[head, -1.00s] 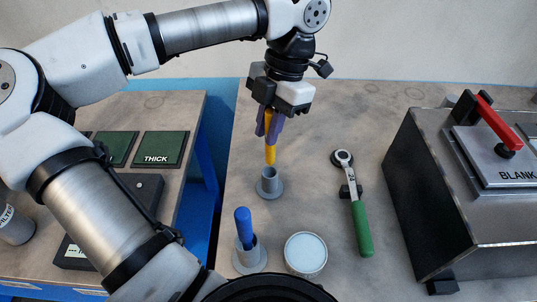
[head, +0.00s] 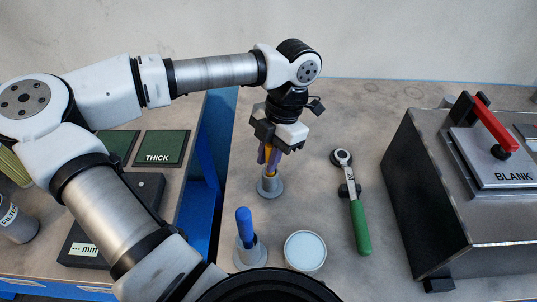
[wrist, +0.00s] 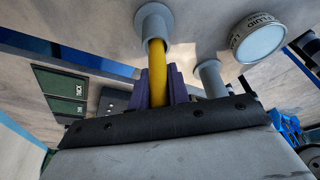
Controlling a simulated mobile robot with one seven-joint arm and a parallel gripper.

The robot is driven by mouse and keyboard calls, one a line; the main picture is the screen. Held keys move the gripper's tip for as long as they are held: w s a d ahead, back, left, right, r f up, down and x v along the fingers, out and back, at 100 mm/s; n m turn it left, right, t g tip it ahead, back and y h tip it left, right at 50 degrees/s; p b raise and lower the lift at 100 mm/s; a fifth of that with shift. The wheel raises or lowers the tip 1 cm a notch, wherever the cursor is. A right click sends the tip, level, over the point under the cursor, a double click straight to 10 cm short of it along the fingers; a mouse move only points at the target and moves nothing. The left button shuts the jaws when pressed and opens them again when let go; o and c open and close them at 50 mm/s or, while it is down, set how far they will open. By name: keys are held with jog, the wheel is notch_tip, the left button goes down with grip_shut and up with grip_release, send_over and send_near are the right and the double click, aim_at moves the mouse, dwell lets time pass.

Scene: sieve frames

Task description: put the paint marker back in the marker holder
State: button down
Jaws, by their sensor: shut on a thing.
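The yellow paint marker (head: 270,169) is upright between the purple fingers of my gripper (head: 270,156), which is shut on it. The grey marker holder (head: 270,190), a short tube on a round base, stands directly below. The marker's lower end is at the holder's mouth and appears to be inside it; how deep is hidden. The wrist view also shows the yellow marker (wrist: 157,72) between the fingers (wrist: 160,88), running into the tube of the holder (wrist: 153,22).
A second grey holder (head: 250,256) with a blue marker (head: 243,226) stands in front. A round tin (head: 305,251) is beside it. A green-handled ratchet (head: 359,222) lies to the right, then a large dark box with a red lever (head: 488,124).

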jog(key=c, duration=1.3)
grip_release()
jog(key=shift+r+p, duration=0.25)
jog(key=shift+p, duration=0.15)
jog(key=b+v, duration=0.2)
jog(key=v, duration=0.9)
jog(key=shift+d+r, duration=0.1)
jog(key=shift+r, duration=0.25)
